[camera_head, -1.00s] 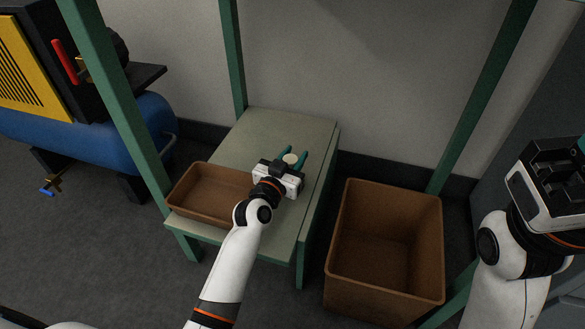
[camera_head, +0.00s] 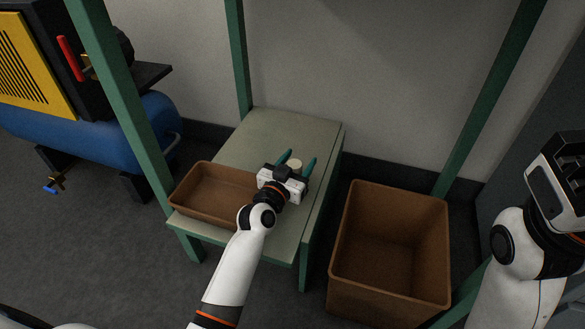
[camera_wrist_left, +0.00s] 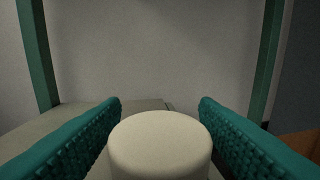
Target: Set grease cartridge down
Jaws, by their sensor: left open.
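The grease cartridge is a cream cylinder (camera_head: 295,164) standing upright on the green table (camera_head: 262,127). My left gripper (camera_head: 297,160) is open around it, with one teal finger on each side. In the left wrist view, the round top of the cartridge (camera_wrist_left: 160,143) fills the lower middle between the two fingers (camera_wrist_left: 160,112), and a gap shows on both sides near the fingertips. The cartridge's lower part is hidden by the gripper. My right gripper (camera_head: 572,175) is at the right edge; its fingers do not show clearly.
A brown tray (camera_head: 190,205) lies on the table's left front. A deep brown bin (camera_head: 345,260) stands on the floor right of the table. Green gantry posts (camera_head: 238,60) rise around it. A blue tank machine (camera_head: 90,135) is at the left. The table's back is clear.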

